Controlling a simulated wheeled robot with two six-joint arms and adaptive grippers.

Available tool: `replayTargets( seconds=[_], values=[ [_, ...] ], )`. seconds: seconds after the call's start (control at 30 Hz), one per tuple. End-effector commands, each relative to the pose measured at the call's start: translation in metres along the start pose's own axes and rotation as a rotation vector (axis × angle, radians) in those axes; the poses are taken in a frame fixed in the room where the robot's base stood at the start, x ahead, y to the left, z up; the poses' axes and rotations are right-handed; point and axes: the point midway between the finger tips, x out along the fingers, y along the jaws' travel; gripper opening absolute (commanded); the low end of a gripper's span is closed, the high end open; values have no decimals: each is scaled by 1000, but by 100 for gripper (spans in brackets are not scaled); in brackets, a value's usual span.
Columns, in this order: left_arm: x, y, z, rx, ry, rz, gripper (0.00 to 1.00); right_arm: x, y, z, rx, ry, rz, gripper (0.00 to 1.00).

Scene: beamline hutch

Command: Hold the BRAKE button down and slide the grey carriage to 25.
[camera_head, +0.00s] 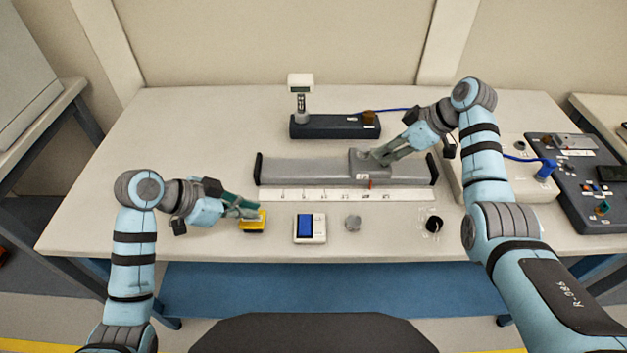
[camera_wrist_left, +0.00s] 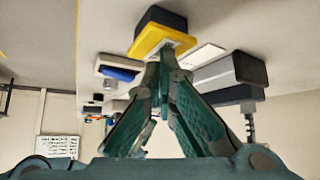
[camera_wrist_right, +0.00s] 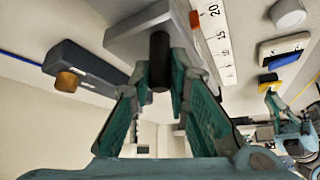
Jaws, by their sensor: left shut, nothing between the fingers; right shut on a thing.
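The grey carriage (camera_head: 362,158) sits on the grey rail (camera_head: 310,170), right of its middle. Its red pointer (camera_head: 371,183) is close to the 20 mark on the white scale (camera_head: 345,195); the right wrist view shows the pointer (camera_wrist_right: 194,18) beside the 20. My right gripper (camera_head: 381,156) is shut on the carriage's dark post (camera_wrist_right: 159,52). The yellow and black button box (camera_head: 253,226), taken as the BRAKE button, is at the front left. My left gripper (camera_head: 252,212) is shut and empty, its tips at the yellow top (camera_wrist_left: 150,40). They hide the button, so its depression cannot be told.
A dark unit with a display post (camera_head: 301,95) stands behind the rail. Dark black end stops (camera_head: 432,169) close the rail.

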Motion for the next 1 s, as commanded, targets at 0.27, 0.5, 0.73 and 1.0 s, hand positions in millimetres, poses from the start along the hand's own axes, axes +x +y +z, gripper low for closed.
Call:
replayTargets(
  seconds=[0.27,0.5,0.73,1.0],
  values=[
    [0,0,0,-1,-1,1,0,-11,12,15,0,-1,4,0],
    [0,0,0,-1,-1,1,0,-18,19,26,0,0,3,0],
    [0,0,0,-1,-1,1,0,-19,19,27,0,1,3,0],
    [0,0,0,-1,-1,1,0,-19,19,26,0,1,2,23]
  ],
)
